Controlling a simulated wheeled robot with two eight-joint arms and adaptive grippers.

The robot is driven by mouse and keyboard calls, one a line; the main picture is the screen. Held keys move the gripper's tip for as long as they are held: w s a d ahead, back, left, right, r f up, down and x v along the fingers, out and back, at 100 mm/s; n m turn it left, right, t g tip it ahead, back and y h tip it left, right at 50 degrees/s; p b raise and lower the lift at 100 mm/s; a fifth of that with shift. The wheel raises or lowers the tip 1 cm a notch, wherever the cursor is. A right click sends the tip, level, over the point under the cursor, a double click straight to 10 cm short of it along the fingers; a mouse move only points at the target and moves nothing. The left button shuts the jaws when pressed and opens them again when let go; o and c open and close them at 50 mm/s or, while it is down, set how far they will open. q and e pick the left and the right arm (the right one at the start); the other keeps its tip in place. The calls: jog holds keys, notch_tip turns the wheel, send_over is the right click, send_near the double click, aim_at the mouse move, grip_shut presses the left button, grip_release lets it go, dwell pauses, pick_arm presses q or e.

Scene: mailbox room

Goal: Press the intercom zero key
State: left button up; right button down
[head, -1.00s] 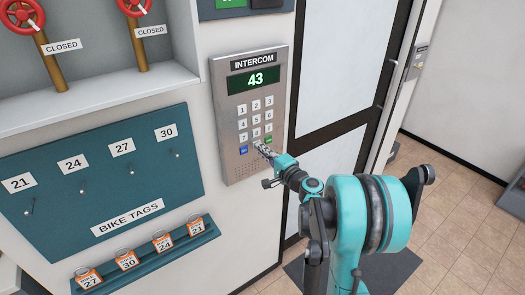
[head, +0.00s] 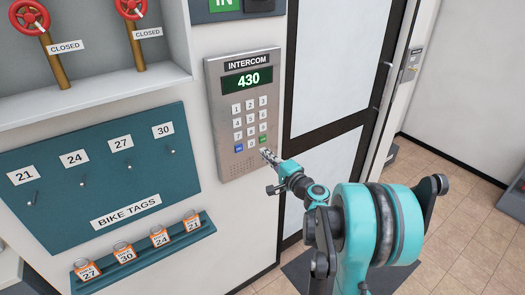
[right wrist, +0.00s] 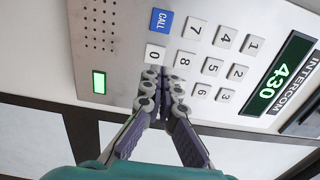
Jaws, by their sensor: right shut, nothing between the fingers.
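The intercom (head: 224,98) is a grey wall panel with a lit display (head: 248,80) that reads 430. Its zero key (head: 252,145) is white, in the bottom row between a blue key and a green key. In the right wrist view the zero key (right wrist: 155,54) shows beside the blue CALL key (right wrist: 161,21). My right gripper (head: 265,153) is shut and empty, just right of and below the zero key. In the right wrist view its fingertips (right wrist: 163,72) overlap the panel near the zero key and hide the green key. My left gripper is not in view.
A teal board of bike tags (head: 100,180) with a shelf of orange tags (head: 142,255) is left of the intercom. Red valve wheels (head: 29,16) are above it. A dark-framed door (head: 335,75) is to the right. A green light (right wrist: 99,82) shows on the panel.

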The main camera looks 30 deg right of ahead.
pick_arm(q)
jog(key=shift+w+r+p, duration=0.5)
jog(key=shift+p, duration=0.05)
pick_arm(e)
jog(key=s, duration=0.7)
jog(key=shift+d+f, duration=0.25)
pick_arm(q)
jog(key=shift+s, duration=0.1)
